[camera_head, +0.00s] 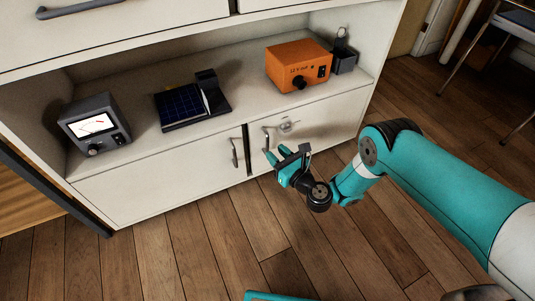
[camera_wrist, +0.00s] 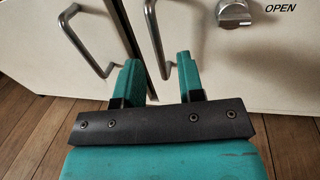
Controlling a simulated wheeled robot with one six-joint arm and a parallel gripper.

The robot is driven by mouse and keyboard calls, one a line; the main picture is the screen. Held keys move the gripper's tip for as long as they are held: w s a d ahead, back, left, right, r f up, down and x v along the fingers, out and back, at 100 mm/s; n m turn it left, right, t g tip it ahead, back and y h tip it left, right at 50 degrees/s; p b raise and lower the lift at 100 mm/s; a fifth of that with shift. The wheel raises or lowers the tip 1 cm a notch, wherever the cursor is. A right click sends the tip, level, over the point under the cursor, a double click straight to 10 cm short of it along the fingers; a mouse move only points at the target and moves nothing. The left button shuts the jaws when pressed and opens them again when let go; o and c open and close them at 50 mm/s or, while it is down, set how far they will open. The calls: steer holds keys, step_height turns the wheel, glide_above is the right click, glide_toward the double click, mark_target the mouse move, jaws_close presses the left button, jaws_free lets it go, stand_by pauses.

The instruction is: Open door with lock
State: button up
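The cabinet's right lower door (camera_head: 320,117) is white and closed. It has a metal bar handle (camera_head: 266,139) near its left edge and a round silver lock knob (camera_head: 287,126) to the right of that. In the wrist view the lock knob (camera_wrist: 233,12) sits beside the printed word OPEN (camera_wrist: 280,9). My gripper (camera_head: 276,153) is in front of the doors, close to the right door's handle. In the wrist view its two teal fingers (camera_wrist: 160,64) are apart, and the right door's handle (camera_wrist: 154,38) shows between them. I cannot tell whether they touch it.
The left lower door (camera_head: 160,180) is closed, with its own bar handle (camera_head: 235,153). The shelf above holds a grey meter (camera_head: 95,124), a solar panel device (camera_head: 184,104), an orange power box (camera_head: 299,66) and a dark block (camera_head: 344,60). The wooden floor in front is clear.

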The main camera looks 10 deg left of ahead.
mark_target(268, 146)
steer(key=shift+w+a+f+b, duration=0.35)
steer(key=shift+w+a+b, duration=0.25)
steer(key=shift+b, duration=2.65)
steer(key=b, duration=0.2)
steer(key=shift+a+b, duration=0.15)
steer(key=shift+b, duration=0.2)
steer(key=shift+a+r+b, duration=0.15)
steer(key=shift+r+b, duration=0.1)
steer(key=shift+b, duration=0.1)
steer(key=shift+w+a+r, duration=0.15)
steer(key=shift+w+a, duration=0.2)
steer(key=shift+a, duration=0.05)
steer(key=shift+x, duration=0.8)
steer(key=shift+w, duration=0.1)
jaws_close()
